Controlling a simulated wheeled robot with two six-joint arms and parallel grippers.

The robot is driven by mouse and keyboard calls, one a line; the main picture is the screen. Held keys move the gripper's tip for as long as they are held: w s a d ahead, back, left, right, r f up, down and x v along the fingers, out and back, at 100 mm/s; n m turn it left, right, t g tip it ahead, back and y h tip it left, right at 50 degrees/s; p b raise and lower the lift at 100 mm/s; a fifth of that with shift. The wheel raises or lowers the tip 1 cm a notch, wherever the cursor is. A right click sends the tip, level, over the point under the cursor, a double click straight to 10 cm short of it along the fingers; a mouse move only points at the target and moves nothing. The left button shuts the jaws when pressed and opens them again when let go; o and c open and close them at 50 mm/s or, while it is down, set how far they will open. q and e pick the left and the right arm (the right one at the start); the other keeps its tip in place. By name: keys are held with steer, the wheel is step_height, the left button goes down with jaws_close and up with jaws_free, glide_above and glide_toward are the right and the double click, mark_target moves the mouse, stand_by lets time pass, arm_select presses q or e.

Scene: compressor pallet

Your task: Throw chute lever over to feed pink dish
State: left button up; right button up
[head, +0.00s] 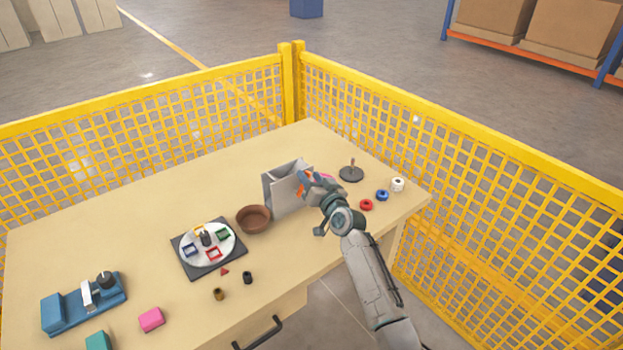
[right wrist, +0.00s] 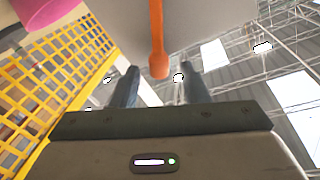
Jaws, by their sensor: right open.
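The grey chute (head: 283,190) stands on the table behind my right gripper (head: 311,180). Its orange lever (right wrist: 157,40) hangs down across the right wrist view, and its rounded end lies between the two fingers. The fingers stand apart with a gap on each side of the lever, so the gripper is open. In the head view only bits of orange show by the fingers. A pink rounded thing (right wrist: 45,12), possibly the dish, shows at the top left of the right wrist view. I cannot make out a pink dish in the head view. My left gripper is out of view.
A brown bowl (head: 253,219) stands left of the chute, with a round sorting plate (head: 222,255) beyond it. Red (head: 366,205) and blue (head: 382,195) rings, a white roll (head: 397,184) and a dark peg stand (head: 351,174) lie right. Yellow mesh fence (head: 470,160) borders the table.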

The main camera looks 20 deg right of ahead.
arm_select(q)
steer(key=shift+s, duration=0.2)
arm_select(e)
jaws_close()
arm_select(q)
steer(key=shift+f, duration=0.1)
